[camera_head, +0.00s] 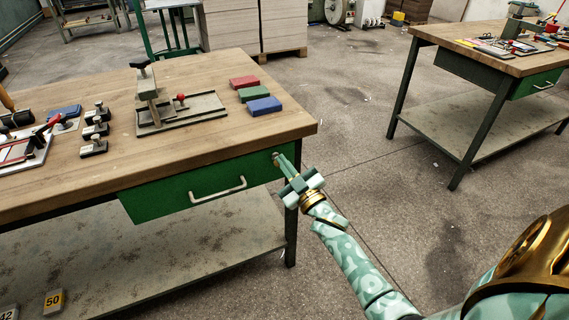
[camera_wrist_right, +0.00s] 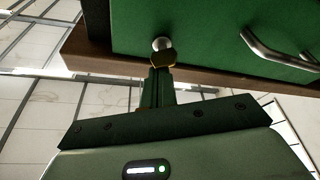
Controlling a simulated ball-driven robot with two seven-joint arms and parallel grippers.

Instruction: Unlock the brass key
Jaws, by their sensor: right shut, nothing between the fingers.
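The brass key (camera_wrist_right: 163,60) sits at the round silver lock (camera_wrist_right: 162,43) on the front of the green drawer (camera_wrist_right: 185,22) in the right wrist view. In the head view the lock area (camera_head: 276,156) is at the right end of the green drawer front (camera_head: 190,187), and the key is too small to tell apart. My right gripper (camera_head: 284,163) has its fingertips right at the key, and in the wrist view its fingers (camera_wrist_right: 160,75) are together, with nothing held between them. Whether they touch the key is unclear. My left gripper is out of view.
The drawer has a metal handle (camera_head: 218,189). The wooden workbench (camera_head: 225,140) carries a clamp fixture (camera_head: 180,112), red, green and blue blocks (camera_head: 254,94), and several stamps (camera_head: 95,130). A second workbench (camera_head: 490,50) stands at right, with open floor (camera_head: 370,120) between.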

